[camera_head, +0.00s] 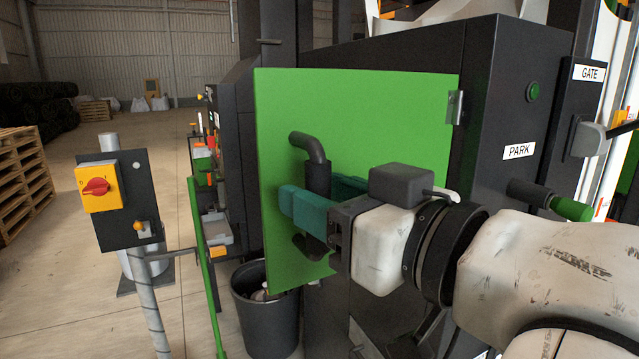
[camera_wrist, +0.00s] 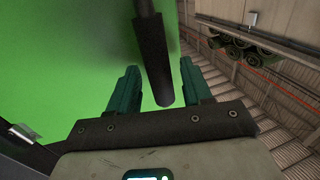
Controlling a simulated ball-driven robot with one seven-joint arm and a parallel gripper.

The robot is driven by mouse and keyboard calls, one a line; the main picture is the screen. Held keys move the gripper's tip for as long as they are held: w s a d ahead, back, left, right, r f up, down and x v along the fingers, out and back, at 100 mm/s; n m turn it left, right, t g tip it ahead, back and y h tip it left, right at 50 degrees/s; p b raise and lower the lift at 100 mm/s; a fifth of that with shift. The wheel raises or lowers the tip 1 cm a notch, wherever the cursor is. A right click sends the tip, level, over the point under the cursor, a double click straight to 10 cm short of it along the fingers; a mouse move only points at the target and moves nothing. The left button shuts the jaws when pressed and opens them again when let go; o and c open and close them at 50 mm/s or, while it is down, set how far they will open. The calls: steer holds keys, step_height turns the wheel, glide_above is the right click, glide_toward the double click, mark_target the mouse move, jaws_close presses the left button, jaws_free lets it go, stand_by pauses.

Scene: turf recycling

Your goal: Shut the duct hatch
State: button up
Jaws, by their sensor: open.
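The duct hatch (camera_head: 390,125) is a flat green door with a metal hinge (camera_head: 454,107) at its right edge. It appears to stand swung out from the dark cabinet; the opening is hidden. Its black bent handle (camera_head: 317,178) runs upright on the near face. My gripper (camera_head: 311,192) is open, with its teal fingers on either side of the handle. In the wrist view, the handle (camera_wrist: 152,55) comes down between the fingers of my gripper (camera_wrist: 157,72), with the green hatch (camera_wrist: 70,60) behind. I cannot tell whether the fingers touch the bar.
A dark cabinet (camera_head: 490,75) labelled PARK is at the right. A black bin (camera_head: 265,315) stands below the hatch. A green post (camera_head: 205,265) and a red-and-yellow switch panel (camera_head: 98,188) stand left. Open floor (camera_head: 165,130) lies beyond; pallets (camera_head: 22,180) are at far left.

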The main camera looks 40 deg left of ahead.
steer(key=shift+w+a, duration=0.1)
steer(key=shift+a, duration=0.5)
jaws_close()
